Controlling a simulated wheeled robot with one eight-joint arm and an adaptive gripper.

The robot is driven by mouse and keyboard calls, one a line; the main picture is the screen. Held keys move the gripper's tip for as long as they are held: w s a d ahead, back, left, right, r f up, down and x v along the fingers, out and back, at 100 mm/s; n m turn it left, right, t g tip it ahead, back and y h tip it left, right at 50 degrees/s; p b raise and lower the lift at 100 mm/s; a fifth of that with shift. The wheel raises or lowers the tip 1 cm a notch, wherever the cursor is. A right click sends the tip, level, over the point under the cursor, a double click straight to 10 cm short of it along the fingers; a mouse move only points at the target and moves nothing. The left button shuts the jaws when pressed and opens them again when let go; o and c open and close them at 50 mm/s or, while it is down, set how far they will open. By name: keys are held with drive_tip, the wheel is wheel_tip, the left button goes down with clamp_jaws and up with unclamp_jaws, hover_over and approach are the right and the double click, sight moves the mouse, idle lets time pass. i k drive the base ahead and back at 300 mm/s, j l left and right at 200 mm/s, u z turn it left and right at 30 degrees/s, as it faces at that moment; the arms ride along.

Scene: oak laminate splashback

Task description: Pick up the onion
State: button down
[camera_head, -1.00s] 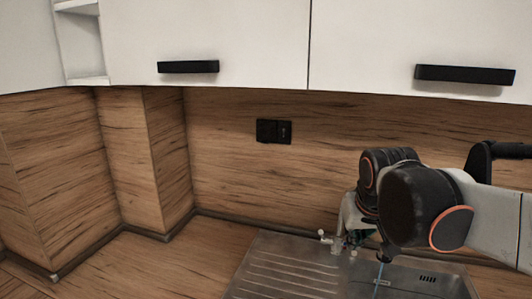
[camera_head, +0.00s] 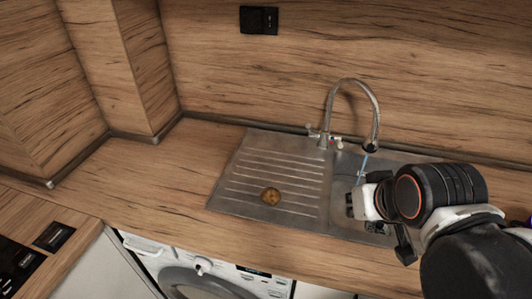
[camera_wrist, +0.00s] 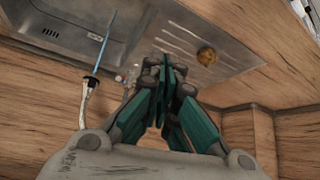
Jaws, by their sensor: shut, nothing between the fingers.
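The onion (camera_head: 270,196) is a small round golden-brown thing lying on the ridged drainboard of the steel sink, near its front edge. It also shows in the wrist view (camera_wrist: 207,56), beyond the fingertips and to their right. My gripper (camera_wrist: 165,68) has teal fingers that are shut with nothing between them. In the head view my gripper (camera_head: 352,204) is over the sink bowl, to the right of the onion and apart from it. Its fingers are small and partly hidden there.
A tall curved faucet (camera_head: 374,112) stands behind the sink, with a blue stream of water (camera_head: 362,168) falling near my gripper. The sink drainboard (camera_head: 245,170) is otherwise bare. The wooden counter (camera_head: 150,185) to the left is clear. A washing machine (camera_head: 200,278) stands below.

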sight(270, 196)
drive_tip(key=k+j+u, duration=0.1)
drive_tip(key=j, duration=0.65)
drive_tip(key=k+j+u, duration=0.1)
drive_tip(key=j, duration=0.6)
drive_tip(key=i+j+u, duration=0.25)
drive_tip(key=i+j, duration=0.3)
drive_tip(key=z, duration=0.1)
